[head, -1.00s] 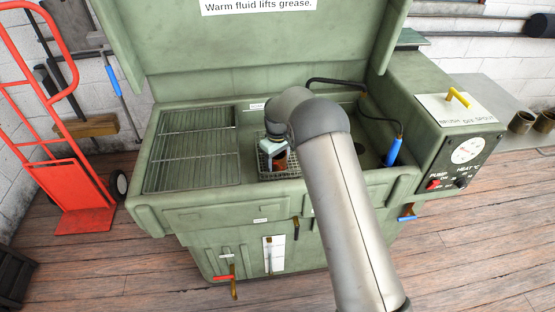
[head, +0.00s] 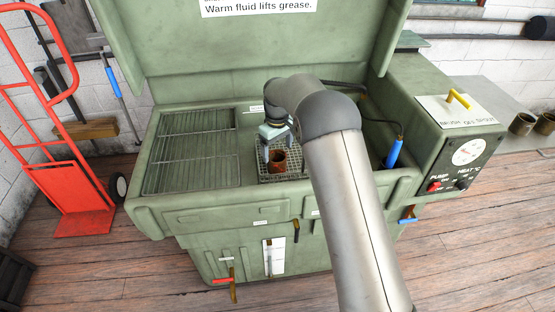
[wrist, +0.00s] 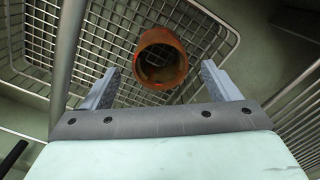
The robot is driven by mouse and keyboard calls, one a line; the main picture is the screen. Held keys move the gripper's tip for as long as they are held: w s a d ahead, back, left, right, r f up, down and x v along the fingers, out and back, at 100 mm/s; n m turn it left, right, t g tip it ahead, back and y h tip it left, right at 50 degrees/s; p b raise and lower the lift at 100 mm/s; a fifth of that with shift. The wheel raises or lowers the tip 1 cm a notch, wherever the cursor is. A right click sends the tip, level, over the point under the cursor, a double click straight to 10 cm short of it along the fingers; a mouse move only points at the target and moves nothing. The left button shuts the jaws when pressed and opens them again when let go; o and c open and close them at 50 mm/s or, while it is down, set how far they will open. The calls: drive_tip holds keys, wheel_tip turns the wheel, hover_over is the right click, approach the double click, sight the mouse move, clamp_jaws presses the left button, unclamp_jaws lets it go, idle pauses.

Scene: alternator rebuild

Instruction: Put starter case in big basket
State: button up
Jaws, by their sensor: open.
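The starter case is a short, rusty-brown hollow cylinder (head: 279,161). It stands in the wire-mesh big basket (head: 297,179) in the wash tank. In the wrist view the case (wrist: 160,58) shows its open ring end, with the basket's mesh (wrist: 110,30) around it. My gripper (head: 278,152) is above the basket, close over the case. In the wrist view its two fingers (wrist: 165,80) are spread apart, with the case beyond and between their tips. I see no finger touching the case.
A flat wire rack (head: 192,150) lies left of the basket. A blue-handled brush (head: 393,153) stands at the tank's right, near the control box (head: 466,155). The raised lid (head: 250,50) stands behind. A red hand truck (head: 75,190) is at the left.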

wheel_tip(320, 180, up, 6)
drive_tip(key=shift+f, duration=0.15)
idle(0.4)
drive_tip(key=s+d+r+m, duration=0.3)
drive_tip(key=s+d+r, duration=0.45)
drive_tip(key=s, duration=0.35)
drive_tip(key=s+d+f+m, duration=0.1)
drive_tip(key=s+d, duration=0.4)
drive_tip(key=s, duration=0.9)
drive_tip(key=s+d+m, duration=0.4)
drive_tip(key=s+d, duration=0.1)
drive_tip(key=s, duration=1)
drive_tip(key=shift+d+f+m, duration=0.2)
drive_tip(key=shift+f+m, duration=0.1)
drive_tip(key=shift+f, duration=0.05)
